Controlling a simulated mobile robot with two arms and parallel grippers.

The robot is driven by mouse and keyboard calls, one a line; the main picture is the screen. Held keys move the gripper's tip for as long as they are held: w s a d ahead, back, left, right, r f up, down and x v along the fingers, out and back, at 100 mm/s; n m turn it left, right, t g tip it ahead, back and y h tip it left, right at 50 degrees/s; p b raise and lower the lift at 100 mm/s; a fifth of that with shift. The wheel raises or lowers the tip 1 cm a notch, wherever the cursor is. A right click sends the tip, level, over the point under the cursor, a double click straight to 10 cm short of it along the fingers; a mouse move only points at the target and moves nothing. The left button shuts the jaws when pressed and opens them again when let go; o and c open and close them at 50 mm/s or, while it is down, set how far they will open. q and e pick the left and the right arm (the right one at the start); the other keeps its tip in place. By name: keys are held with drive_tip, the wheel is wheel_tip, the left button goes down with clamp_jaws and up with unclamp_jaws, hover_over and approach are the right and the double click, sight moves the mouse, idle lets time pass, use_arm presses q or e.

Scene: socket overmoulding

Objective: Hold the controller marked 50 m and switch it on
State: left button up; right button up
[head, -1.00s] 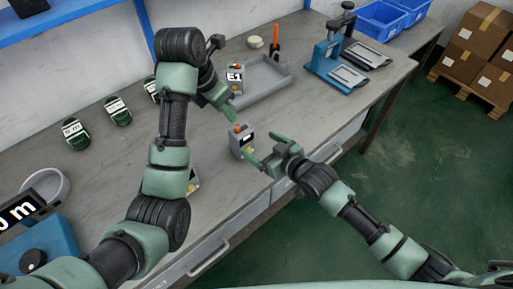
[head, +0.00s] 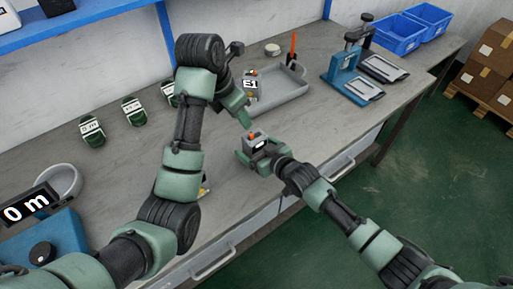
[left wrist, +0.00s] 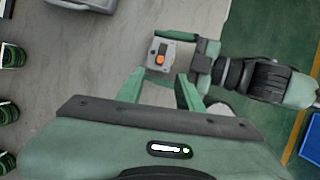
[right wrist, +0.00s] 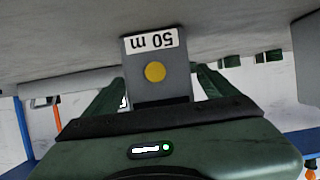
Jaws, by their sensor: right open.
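The grey controller (head: 254,141) with an orange switch on top stands near the bench's front edge. In the right wrist view its label reads 50 m, upside down, above a yellow button (right wrist: 155,72). My right gripper (head: 257,153) is open, with its fingers on either side of this controller; contact cannot be told. My left gripper (head: 246,120) is just above and behind it. In the left wrist view the left fingers (left wrist: 158,88) are apart and empty, and the orange switch (left wrist: 160,59) shows just beyond them.
Another controller marked E1 (head: 251,90) stands by a grey tray (head: 292,97). Several green devices (head: 92,132) line the bench's back. A blue box with a dial (head: 50,245) and a display is at left. A blue press (head: 345,65) stands at right. Another small object is mostly hidden behind my left arm.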

use_arm(q)
drive_tip(key=shift+c, duration=0.3)
use_arm(e)
drive_tip(key=c, duration=1.6)
use_arm(q)
drive_tip(key=shift+a+f, duration=0.1)
drive_tip(key=c, duration=0.5)
use_arm(e)
drive_tip(key=shift+o, duration=0.2)
use_arm(q)
drive_tip(key=a+f+h, duration=0.1)
drive_tip(key=s+a+f+h, duration=0.1)
drive_tip(key=s+a+f, duration=0.1)
drive_tip(key=a, duration=0.1)
drive_tip(key=shift+s+a+t+h, duration=0.1)
drive_tip(key=shift+t+h, duration=0.3)
clamp_jaws()
use_arm(e)
drive_tip(key=shift+a, duration=0.1)
use_arm(q)
drive_tip(key=s+a+m+t+h, duration=0.1)
drive_tip(key=s+a+t+h, duration=0.1)
drive_tip(key=a, duration=0.3)
drive_tip(key=shift+s+r, duration=0.45)
drive_tip(key=shift+s, duration=0.45)
